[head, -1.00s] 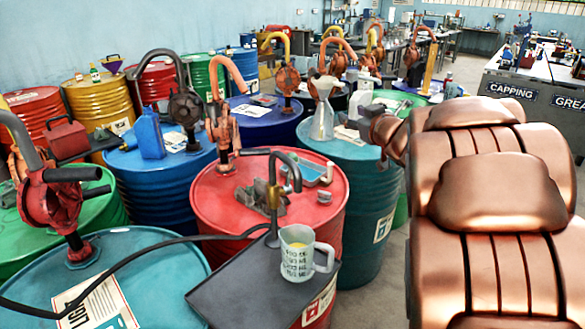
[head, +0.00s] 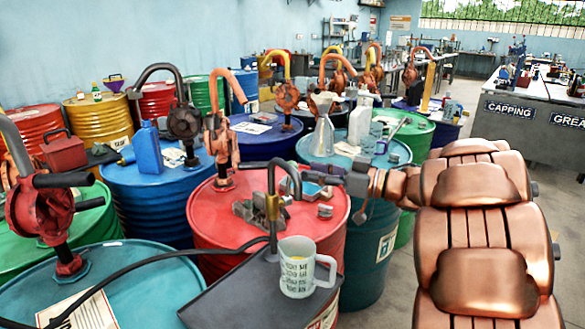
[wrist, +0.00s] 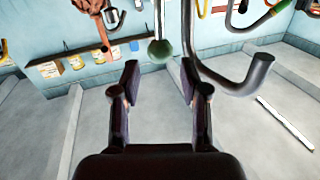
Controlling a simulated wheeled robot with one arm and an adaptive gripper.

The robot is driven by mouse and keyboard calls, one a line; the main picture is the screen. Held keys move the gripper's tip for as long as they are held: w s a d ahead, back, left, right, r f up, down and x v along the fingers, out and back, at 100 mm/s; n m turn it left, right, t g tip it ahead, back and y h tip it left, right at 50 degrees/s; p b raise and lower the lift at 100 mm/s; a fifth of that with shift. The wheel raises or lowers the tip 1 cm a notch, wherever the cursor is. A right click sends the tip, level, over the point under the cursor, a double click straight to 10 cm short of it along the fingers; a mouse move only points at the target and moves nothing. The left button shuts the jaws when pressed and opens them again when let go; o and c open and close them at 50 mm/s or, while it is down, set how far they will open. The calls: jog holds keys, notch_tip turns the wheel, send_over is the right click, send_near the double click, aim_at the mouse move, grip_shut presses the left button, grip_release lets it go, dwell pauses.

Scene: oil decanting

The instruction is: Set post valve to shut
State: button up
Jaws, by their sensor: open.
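The post (head: 272,180) is a dark upright pipe with a hooked spout and a brass valve body (head: 272,207). It stands on a dark plate (head: 235,292) at the front edge of the red drum. My gripper (head: 310,175) is just right of the spout, pointing left. The hooked pipe (wrist: 232,85) is right of the fingers there.
A white measuring mug (head: 297,268) stands on the plate below the spout. A black hose (head: 150,262) runs left from the post. A metal vise-like tool (head: 255,210) and a teal tray lie on the red drum (head: 215,240). Hand pumps stand on drums behind and left.

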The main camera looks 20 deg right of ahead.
aim_at(292, 167)
jog(key=shift+p+x, duration=0.4)
jog(key=shift+x, duration=2.7)
grip_shut()
jog(key=shift+d, duration=0.1)
